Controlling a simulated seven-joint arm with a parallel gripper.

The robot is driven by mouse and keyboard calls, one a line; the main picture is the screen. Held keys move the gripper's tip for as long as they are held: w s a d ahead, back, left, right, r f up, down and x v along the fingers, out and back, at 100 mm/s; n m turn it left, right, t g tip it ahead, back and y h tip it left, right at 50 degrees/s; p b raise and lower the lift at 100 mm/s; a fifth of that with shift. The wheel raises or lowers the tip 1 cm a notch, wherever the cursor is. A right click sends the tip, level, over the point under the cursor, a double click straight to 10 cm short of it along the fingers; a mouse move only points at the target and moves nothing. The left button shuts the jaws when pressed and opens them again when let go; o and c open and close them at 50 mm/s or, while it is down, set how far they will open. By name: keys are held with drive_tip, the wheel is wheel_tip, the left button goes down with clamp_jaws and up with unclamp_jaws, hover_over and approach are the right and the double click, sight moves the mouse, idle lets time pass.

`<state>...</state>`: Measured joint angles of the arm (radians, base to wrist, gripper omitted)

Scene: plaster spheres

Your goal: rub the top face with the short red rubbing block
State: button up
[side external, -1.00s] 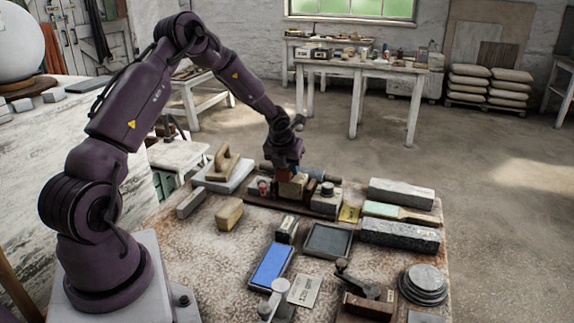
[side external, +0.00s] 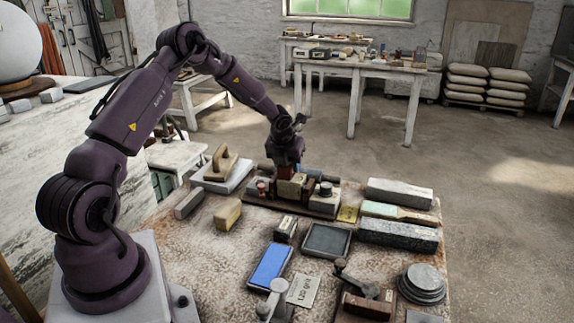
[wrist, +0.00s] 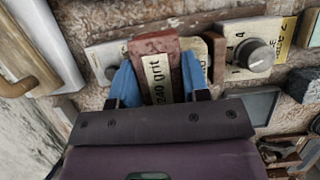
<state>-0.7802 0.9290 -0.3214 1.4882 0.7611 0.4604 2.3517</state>
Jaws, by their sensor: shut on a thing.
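My gripper (side external: 287,163) hangs upright over the dark wooden fixture on the table. In the side view only a small red part of the block (side external: 286,172) shows below the gripper. I cannot tell whether the red block touches the pale block's top face, which is largely hidden in the wrist view.
A wooden-handled float (side external: 221,165) lies to the left. Long stone blocks (side external: 398,235) and a blue stone (side external: 270,266) lie around on the table.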

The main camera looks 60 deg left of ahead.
sight(283, 175)
drive_tip(key=shift+s+d, duration=1.6)
drive_tip(key=shift+w+a, duration=1.55)
drive_tip(key=shift+a, duration=0.05)
drive_tip(key=shift+s+d+r, duration=0.1)
drive_tip(key=shift+s+d, duration=0.75)
drive_tip(key=shift+s+d, duration=0.7)
drive_tip(key=shift+s, duration=0.05)
drive_tip(key=shift+w+a+r, duration=0.6)
drive_tip(key=shift+w+a, duration=0.15)
drive_tip(key=shift+w, duration=0.1)
